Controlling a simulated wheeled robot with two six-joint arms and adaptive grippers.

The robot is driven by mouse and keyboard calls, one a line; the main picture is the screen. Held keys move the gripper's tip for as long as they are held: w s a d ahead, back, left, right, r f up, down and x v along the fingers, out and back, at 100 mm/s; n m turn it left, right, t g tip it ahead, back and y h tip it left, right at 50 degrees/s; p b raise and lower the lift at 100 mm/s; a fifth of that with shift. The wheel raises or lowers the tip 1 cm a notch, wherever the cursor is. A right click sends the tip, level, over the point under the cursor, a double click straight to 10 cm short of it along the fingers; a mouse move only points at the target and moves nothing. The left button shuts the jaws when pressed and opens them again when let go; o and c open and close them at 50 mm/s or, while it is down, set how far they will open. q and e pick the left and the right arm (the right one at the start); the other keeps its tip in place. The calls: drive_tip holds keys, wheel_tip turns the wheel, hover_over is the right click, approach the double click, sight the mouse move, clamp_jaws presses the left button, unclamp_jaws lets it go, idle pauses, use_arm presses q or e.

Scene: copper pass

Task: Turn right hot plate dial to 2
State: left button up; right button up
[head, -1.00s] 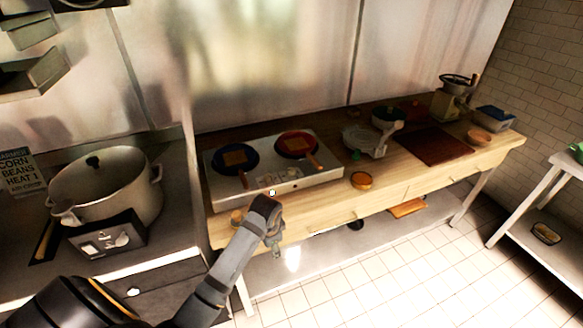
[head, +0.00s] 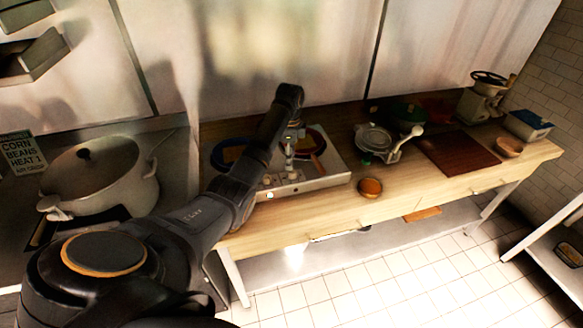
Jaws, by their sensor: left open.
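The hot plate (head: 318,183) is a pale metal unit with two burners on the wooden table. My left gripper (head: 289,172) is open and points down at the front edge of the hot plate, in front of the red pan. The right dial is hidden or too small to make out by the gripper. I cannot tell whether the fingers touch it. A small pale spot (head: 269,195) shows on the front panel further left. My right gripper is out of view.
A large pot (head: 100,180) stands on the left counter. An orange round dish (head: 370,187), a metal press (head: 375,140), a dark red board (head: 458,152) and a grinder (head: 482,98) are along the table to the right. The tiled floor in front is clear.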

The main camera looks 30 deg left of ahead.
sight(293, 171)
use_arm(q)
drive_tip(key=shift+w+f, duration=0.25)
drive_tip(key=shift+f, duration=0.9)
drive_tip(key=shift+w+f+p, duration=0.25)
drive_tip(key=shift+f, duration=0.3)
drive_tip(key=shift+w+f+p, duration=0.2)
drive_tip(key=shift+f, duration=0.35)
drive_tip(key=f, duration=0.3)
drive_tip(key=shift+w, duration=0.3)
drive_tip(key=shift+s, duration=0.2)
drive_tip(key=shift+c, duration=1)
drive_tip(key=shift+w, duration=0.1)
drive_tip(key=shift+c, duration=1.1)
drive_tip(key=shift+f, duration=0.1)
drive_tip(key=shift+c, duration=1.2)
clamp_jaws()
drive_tip(key=shift+p, duration=0.3)
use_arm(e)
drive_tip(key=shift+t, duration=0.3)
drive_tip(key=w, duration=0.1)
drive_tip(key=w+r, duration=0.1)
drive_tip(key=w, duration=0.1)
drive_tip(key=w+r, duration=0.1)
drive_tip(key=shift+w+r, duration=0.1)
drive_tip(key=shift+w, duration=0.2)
